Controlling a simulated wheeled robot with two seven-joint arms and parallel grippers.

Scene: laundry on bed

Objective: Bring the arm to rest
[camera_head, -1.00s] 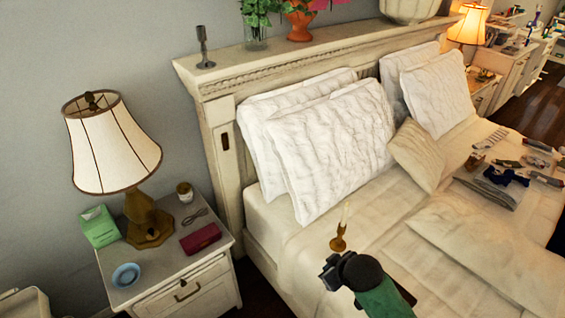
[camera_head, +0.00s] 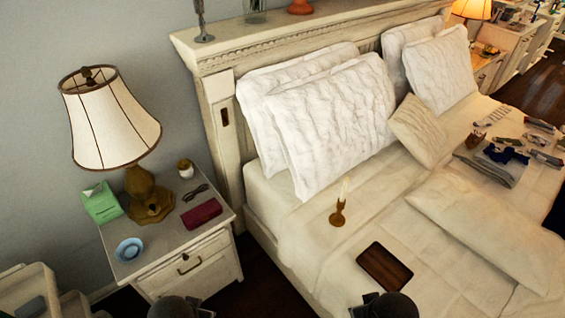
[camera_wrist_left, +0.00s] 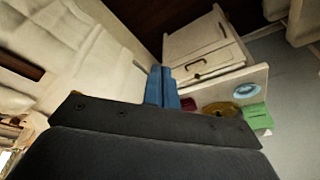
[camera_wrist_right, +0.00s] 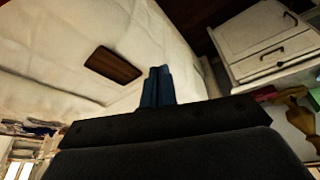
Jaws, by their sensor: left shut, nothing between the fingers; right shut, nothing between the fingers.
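My left gripper (camera_head: 181,306) shows at the bottom edge of the head view, in front of the nightstand. In the left wrist view its blue fingers (camera_wrist_left: 161,87) are together and hold nothing. My right gripper (camera_head: 384,304) shows at the bottom of the head view, over the near part of the bed. In the right wrist view its blue fingers (camera_wrist_right: 157,87) are together and empty. Most of both arms is out of the head view.
The nightstand (camera_head: 205,268) carries a lamp (camera_head: 112,130), blue dish (camera_head: 129,250), green box (camera_head: 101,203) and red case (camera_head: 201,213).

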